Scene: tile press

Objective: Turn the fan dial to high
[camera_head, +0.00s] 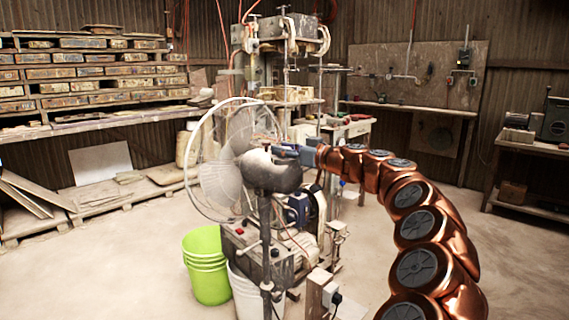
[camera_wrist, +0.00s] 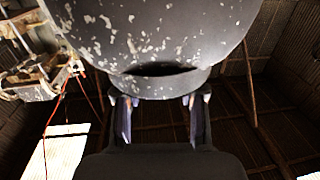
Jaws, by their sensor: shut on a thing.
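The fan (camera_head: 270,174) stands in the middle of the head view, with a round wire cage (camera_head: 191,165) and a dark, paint-flecked motor housing. My gripper (camera_head: 287,150) reaches in from the right and is at the upper right of the housing. In the wrist view, the speckled housing (camera_wrist: 160,35) fills the top. Below it a short, rounded grey part, which looks like the fan dial (camera_wrist: 155,88), sits between my two fingers. The fingers are shut on its sides. Any marks on the dial, and its setting, cannot be read.
A green bucket (camera_head: 206,270) and a white bucket (camera_head: 243,290) stand beside the fan's post. A tall press (camera_head: 285,40) and machinery stand behind it. Shelves (camera_head: 90,72) line the left wall. Open floor lies at the left front.

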